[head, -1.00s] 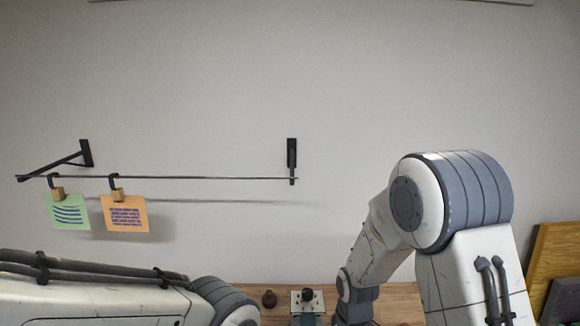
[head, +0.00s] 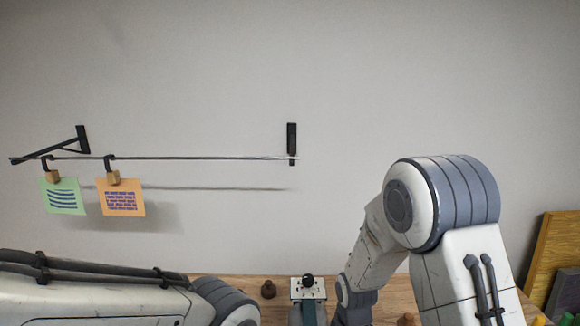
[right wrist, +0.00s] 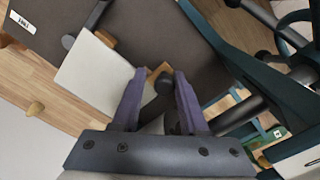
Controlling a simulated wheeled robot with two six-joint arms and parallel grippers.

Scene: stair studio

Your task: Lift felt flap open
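A dark grey, felt-like sheet (right wrist: 175,35) spreads across the upper middle of the right wrist view; I cannot tell for sure that it is the flap, or whether it is lifted. My right gripper (right wrist: 160,76) shows two purple fingers standing apart, pointing towards the sheet. A dark rounded knob or rod end (right wrist: 163,82) and a small wooden piece (right wrist: 158,70) show between the fingers; contact with them cannot be told. In the head view, the right gripper is out of sight below the frame. My left gripper is not in view.
A pale panel (right wrist: 92,75) lies left of the fingers, and teal frame bars (right wrist: 235,50) cross at right. In the head view, a wall rod (head: 200,158) carries green (head: 62,197) and orange (head: 122,199) cards. A white plate with a black knob (head: 308,282) stands on the wooden table (head: 400,290).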

